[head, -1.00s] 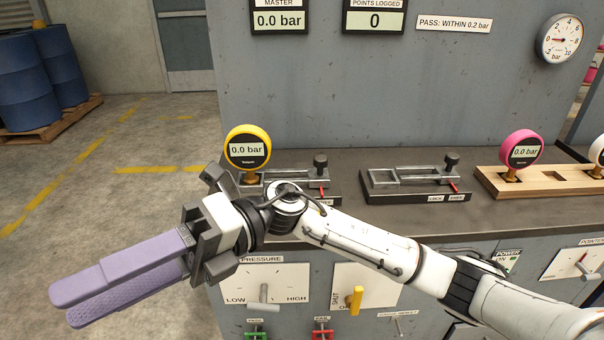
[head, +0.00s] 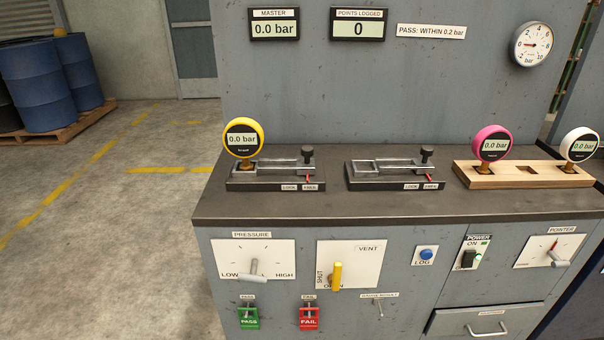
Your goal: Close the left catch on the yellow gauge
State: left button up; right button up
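The yellow gauge (head: 243,139) stands upright at the left end of the left catch (head: 277,174) on the dark bench top, and its display reads 0.0 bar. The left catch has a metal frame, a dark knob at its right end and a small red lever beside the LOCK and FREE labels. The red lever is near the FREE label. Neither of my grippers is in the head view.
A second, empty catch (head: 396,173) sits to the right. A wooden rack (head: 524,175) holds a pink gauge (head: 491,143) and a white gauge (head: 580,145). The bench front (head: 400,300) carries several controls. The bench top's front strip is clear.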

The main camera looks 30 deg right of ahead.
aim_at(286, 159)
jog(key=u, duration=1.2)
jog(key=i, duration=0.95)
jog(key=z, duration=2.55)
jog(key=i, duration=0.5)
jog(key=u, duration=0.8)
jog(key=k, duration=0.65)
jog(key=z, duration=0.4)
